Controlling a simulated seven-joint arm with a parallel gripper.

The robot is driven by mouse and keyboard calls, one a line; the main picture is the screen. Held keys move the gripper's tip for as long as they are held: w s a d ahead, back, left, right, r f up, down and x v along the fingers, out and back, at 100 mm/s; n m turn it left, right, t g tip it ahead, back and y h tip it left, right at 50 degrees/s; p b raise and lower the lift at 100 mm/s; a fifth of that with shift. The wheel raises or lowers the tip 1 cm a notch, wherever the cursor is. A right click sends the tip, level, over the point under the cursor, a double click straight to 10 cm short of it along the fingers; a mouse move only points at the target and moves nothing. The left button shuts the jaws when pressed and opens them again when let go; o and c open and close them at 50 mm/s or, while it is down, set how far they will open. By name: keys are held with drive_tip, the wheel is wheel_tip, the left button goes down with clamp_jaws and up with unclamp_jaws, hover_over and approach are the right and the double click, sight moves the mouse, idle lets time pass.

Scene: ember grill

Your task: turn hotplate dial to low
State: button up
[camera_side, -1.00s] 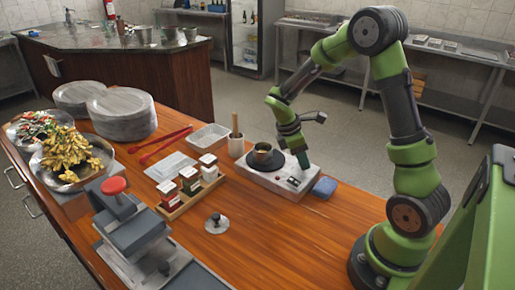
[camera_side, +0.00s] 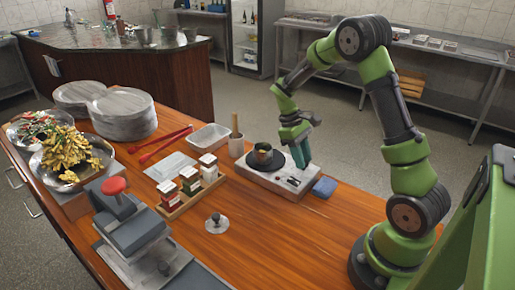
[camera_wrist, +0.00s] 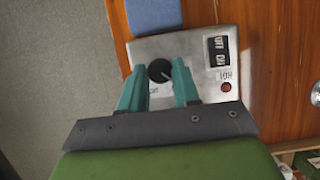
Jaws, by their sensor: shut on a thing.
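The hotplate (camera_side: 265,184) is a pale metal box on the wooden counter, with a small dark pot (camera_side: 263,157) on its round black plate. Its dial (camera_wrist: 160,71) is a round black knob with a pale pointer mark, on the control panel (camera_wrist: 190,46). My gripper (camera_side: 304,165) points down at the panel end of the hotplate. In the wrist view its teal fingers (camera_wrist: 158,74) stand on either side of the dial and are shut on it. The fingers hide part of the dial's lettering, so I cannot read its setting.
An OFF/ON switch (camera_wrist: 218,51) and a red lamp (camera_wrist: 226,87) sit beside the dial. A blue sponge (camera_side: 325,186) lies close to the hotplate. A mortar with pestle (camera_side: 236,146) and a spice rack (camera_side: 190,192) stand to the left.

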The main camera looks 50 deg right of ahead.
drive_tip(key=shift+d+r+m+y, duration=0.1)
drive_tip(key=shift+m+y, duration=0.4)
drive_tip(key=shift+m, duration=0.8)
drive_tip(key=o, duration=1.1)
drive_tip(key=shift+c, duration=0.2)
drive_tip(key=v, duration=1.6)
drive_tip(key=shift+d+r, duration=0.15)
drive_tip(key=shift+r, duration=0.25)
drive_tip(key=shift+m, duration=0.3)
